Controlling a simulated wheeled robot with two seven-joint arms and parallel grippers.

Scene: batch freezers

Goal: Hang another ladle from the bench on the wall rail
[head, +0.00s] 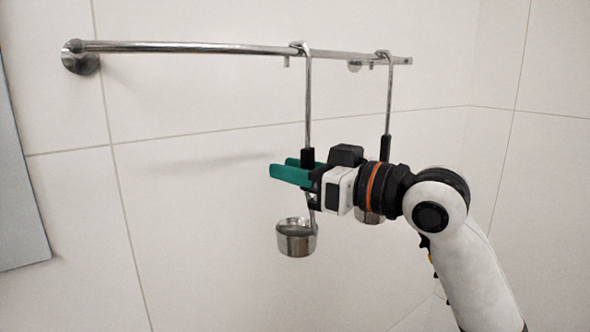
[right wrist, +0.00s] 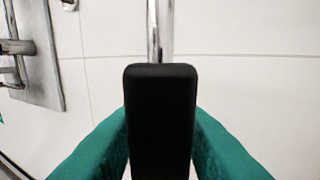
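The wall rail (head: 190,48) is a chrome bar across the upper part of the head view. One ladle (head: 308,100) hangs by its hook over the rail, with its steel bowl (head: 296,240) below. My right gripper (head: 290,170) has its teal fingers on either side of this ladle's black grip. The black grip (right wrist: 160,120) fills the space between both fingers in the right wrist view, and they appear to press on it. A second ladle (head: 388,95) hangs to the right; its bowl is partly hidden behind my right gripper. My left gripper does not show in the head view.
The wall is pale tile. The rail is bare to the left of the ladles, up to its round mount (head: 80,57). A grey panel (head: 18,190) stands at the left edge. The bench is not in the head view.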

